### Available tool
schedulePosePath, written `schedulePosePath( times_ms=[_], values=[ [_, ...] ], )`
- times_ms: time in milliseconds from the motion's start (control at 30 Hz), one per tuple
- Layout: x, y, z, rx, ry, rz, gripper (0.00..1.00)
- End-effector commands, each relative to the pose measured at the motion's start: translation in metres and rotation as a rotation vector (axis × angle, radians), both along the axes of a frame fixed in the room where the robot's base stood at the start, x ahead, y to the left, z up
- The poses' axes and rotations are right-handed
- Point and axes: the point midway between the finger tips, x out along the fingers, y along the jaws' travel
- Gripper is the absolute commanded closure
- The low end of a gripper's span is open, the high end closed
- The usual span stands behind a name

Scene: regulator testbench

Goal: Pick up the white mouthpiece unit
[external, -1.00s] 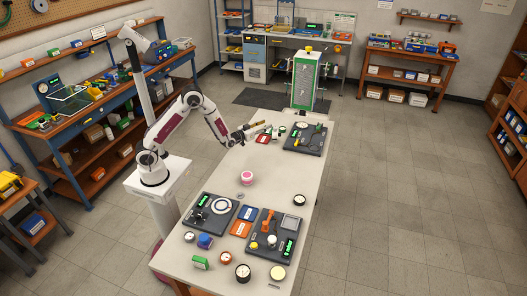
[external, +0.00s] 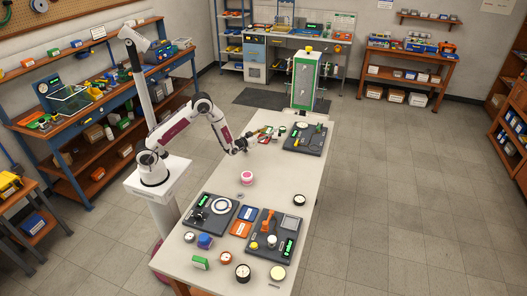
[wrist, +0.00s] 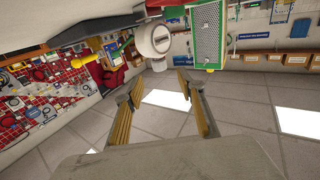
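My gripper (external: 250,140) hangs over the far part of the white table in the external view, beside a cluster of small parts. In the wrist view my gripper (wrist: 161,110) is open, with its two yellow-padded fingers apart and nothing between them. A round white part with a dark slot (wrist: 153,40) shows beyond the fingertips, near the top of the wrist view. It may be the white mouthpiece unit, but I cannot tell for sure. In the external view the small parts by my gripper are too small to identify the unit.
A dark board (external: 303,140) with a gauge and green part lies right of my gripper. A green-panelled cabinet (external: 305,80) stands beyond the table; it also shows in the wrist view (wrist: 207,35). A pink-and-white round part (external: 247,177) sits nearer, with clear table around it.

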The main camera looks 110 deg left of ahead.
Motion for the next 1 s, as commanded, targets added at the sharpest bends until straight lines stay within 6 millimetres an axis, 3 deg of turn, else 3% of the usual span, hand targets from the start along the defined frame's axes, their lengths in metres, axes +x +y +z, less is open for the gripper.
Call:
schedulePosePath(
  times_ms=[367,1000],
  values=[
    [0.002,0.003,0.0,-0.001,0.001,0.0,0.61],
    [0.029,0.046,0.0,0.0,0.0,-0.001,0.61]
  ],
)
